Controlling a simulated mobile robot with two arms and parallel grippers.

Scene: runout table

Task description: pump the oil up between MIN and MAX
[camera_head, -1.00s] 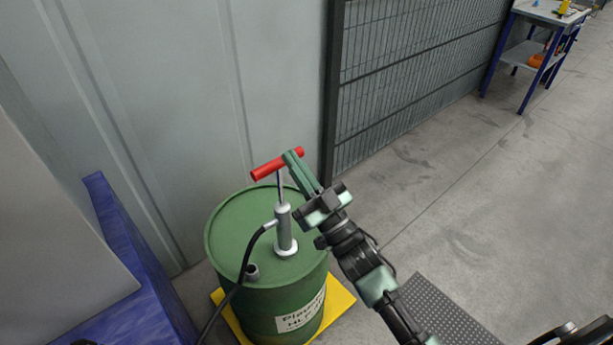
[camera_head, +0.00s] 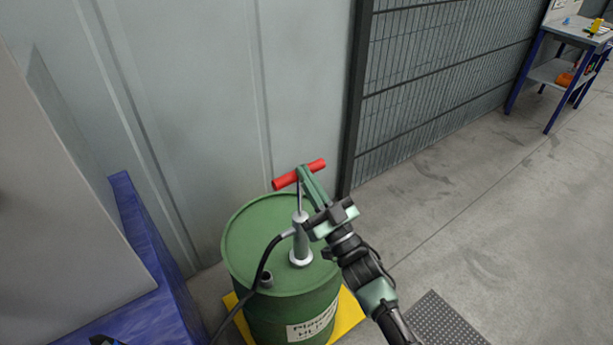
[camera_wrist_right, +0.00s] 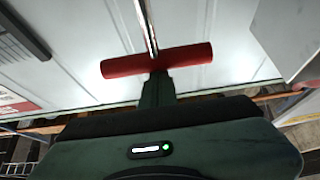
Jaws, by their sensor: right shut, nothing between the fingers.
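The red T-handle (camera_head: 285,182) of the hand pump sits on top of its raised metal rod. The grey pump body (camera_head: 301,243) stands upright on the green oil drum (camera_head: 250,240), with a black hose (camera_head: 264,262) running from it. My right gripper (camera_head: 302,173) is shut, with its fingertips at the middle of the handle and nothing between them. In the right wrist view the handle (camera_wrist_right: 190,62) crosses just beyond the fingers (camera_wrist_right: 157,88), and the rod (camera_wrist_right: 146,25) shows behind it. No MIN or MAX mark shows.
The drum stands on a yellow base (camera_head: 349,312) by a grey wall panel (camera_head: 205,110). A blue structure (camera_head: 150,250) is at left. A dark mesh fence (camera_head: 430,90) runs behind. A blue-legged workbench (camera_head: 560,75) is far right; open floor (camera_head: 480,200) lies between.

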